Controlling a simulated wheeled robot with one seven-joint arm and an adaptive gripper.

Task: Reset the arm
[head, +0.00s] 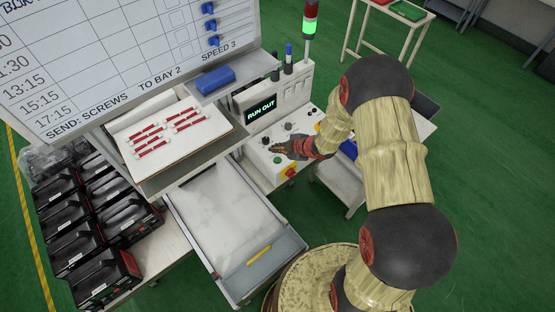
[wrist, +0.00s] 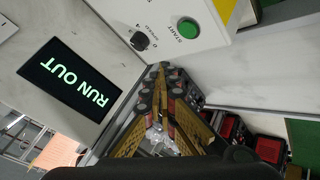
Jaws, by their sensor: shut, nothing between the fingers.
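My arm reaches from the right side of the head view to the control panel. My gripper (head: 279,150) is over the panel's sloped face, and its fingers are together with nothing between them. In the wrist view, my gripper (wrist: 163,68) points toward the panel edge, close to the speed knob (wrist: 140,40) and the green START button (wrist: 187,28). I cannot tell whether the fingertips touch the panel. The screen (head: 261,109) reads RUN OUT, and it also fills the left of the wrist view (wrist: 70,78).
A whiteboard (head: 130,60) stands at the left, above a tray of red and white parts (head: 195,155). Black cases (head: 75,230) sit at lower left. A signal tower (head: 310,25) shows green.

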